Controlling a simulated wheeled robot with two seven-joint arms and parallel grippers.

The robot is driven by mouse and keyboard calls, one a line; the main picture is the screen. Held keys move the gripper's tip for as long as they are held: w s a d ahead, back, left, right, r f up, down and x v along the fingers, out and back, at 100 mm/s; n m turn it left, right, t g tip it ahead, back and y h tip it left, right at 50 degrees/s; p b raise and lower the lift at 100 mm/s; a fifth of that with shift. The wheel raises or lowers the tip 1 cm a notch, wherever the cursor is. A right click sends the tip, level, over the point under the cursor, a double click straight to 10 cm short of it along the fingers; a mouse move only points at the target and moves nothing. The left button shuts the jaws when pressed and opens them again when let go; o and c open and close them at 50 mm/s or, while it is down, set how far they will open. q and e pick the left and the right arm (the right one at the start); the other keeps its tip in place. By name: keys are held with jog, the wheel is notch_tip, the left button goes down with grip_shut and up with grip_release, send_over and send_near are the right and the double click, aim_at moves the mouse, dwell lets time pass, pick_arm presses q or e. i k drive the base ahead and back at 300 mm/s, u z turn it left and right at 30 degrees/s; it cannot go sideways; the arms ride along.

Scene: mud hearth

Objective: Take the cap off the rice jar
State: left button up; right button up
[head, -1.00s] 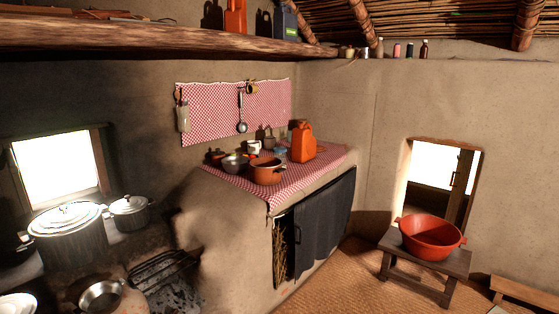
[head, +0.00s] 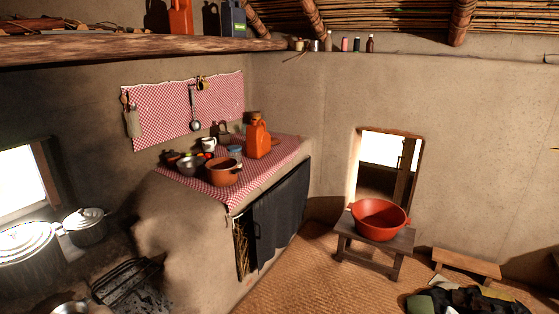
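I cannot pick out the rice jar or its cap for certain. A small bluish container (head: 235,153) stands on the checkered counter among pots, too small to tell what it holds. Several small jars and bottles stand on the far wall ledge, among them a pink one (head: 344,44) and a dark red one (head: 370,44). Neither of my grippers shows in the head view.
The counter (head: 290,148) also holds an orange jug (head: 258,140) and a brown pot (head: 223,173). Large lidded pots (head: 85,227) stand at left. A red basin (head: 379,220) sits on a stool (head: 368,251). Dark cloth (head: 470,302) lies at lower right. Woven floor between is clear.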

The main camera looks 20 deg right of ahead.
aim_at(238, 156)
jog(key=z, duration=1)
jog(key=i, duration=4.45)
jog(key=u, duration=2.5)
